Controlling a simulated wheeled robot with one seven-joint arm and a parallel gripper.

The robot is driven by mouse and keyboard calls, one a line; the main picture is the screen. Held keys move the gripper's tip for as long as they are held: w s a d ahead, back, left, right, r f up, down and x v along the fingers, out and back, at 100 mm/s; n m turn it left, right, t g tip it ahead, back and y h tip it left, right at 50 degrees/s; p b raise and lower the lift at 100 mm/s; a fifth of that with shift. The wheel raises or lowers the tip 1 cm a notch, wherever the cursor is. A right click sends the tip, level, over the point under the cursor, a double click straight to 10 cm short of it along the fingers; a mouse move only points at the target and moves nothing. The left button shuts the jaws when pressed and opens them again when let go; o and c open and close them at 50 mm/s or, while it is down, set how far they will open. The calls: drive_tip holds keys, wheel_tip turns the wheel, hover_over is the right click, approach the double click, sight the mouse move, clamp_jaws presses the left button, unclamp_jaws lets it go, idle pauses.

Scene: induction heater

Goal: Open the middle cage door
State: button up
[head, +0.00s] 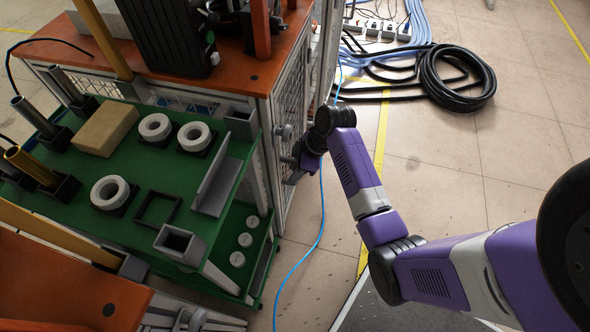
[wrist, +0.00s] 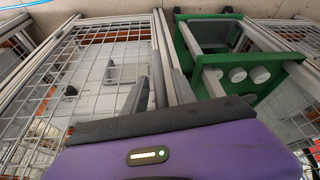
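A cage door (wrist: 100,48) with white wire mesh in a grey metal frame is seen in the wrist view, left of centre. It looks shut, and pale equipment shows behind the mesh. In the head view, the cage side (head: 297,108) is seen steeply from above, with small dark and grey fittings beside my gripper (head: 297,168). My gripper is close against this side. In the wrist view, the grey fingers of my gripper (wrist: 149,78) overlap the door's right-hand frame. Whether they touch or hold anything there is unclear.
A green shelf unit (head: 150,212) with rings and blocks stands left of my arm. Another mesh panel (wrist: 30,75) is at the left in the wrist view. A blue cable (head: 322,215) and a black hose coil (head: 465,80) lie on the floor. Floor at the right is clear.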

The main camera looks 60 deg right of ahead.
clamp_jaws()
idle(1.2)
